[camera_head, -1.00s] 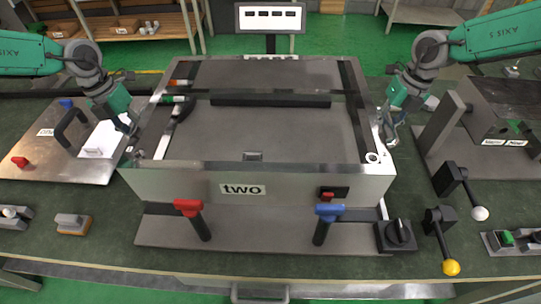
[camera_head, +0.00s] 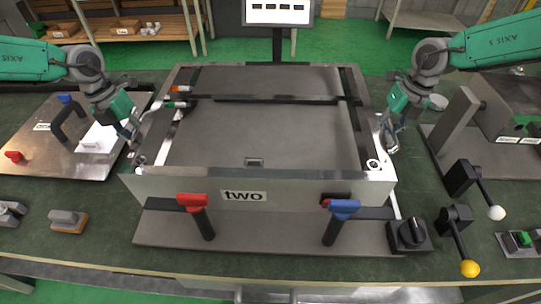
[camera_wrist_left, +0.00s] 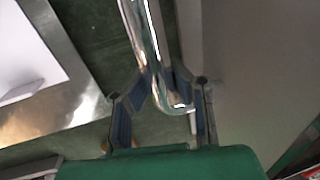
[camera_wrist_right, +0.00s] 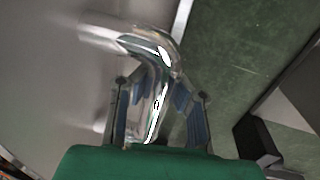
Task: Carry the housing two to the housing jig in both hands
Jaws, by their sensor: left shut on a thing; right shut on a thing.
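The housing two (camera_head: 160,188) is a wide, shallow grey metal box with a "two" label on its front wall. It is roughly level over the grey jig plate (camera_head: 270,235), and I cannot tell whether it touches the plate. My left gripper (camera_head: 132,132) is shut on the metal handle on its left side, which shows in the left wrist view (camera_wrist_left: 150,50). My right gripper (camera_head: 390,135) is shut on the right side handle, a bent bar in the right wrist view (camera_wrist_right: 158,85). The housing hides the rear of the plate.
A red-topped clamp (camera_head: 192,202) and a blue-topped clamp (camera_head: 345,208) stand in front of the housing. A black knob box (camera_head: 410,236) and levers with white (camera_head: 496,213) and yellow (camera_head: 470,268) balls stand at right. A metal board (camera_head: 60,160) lies left.

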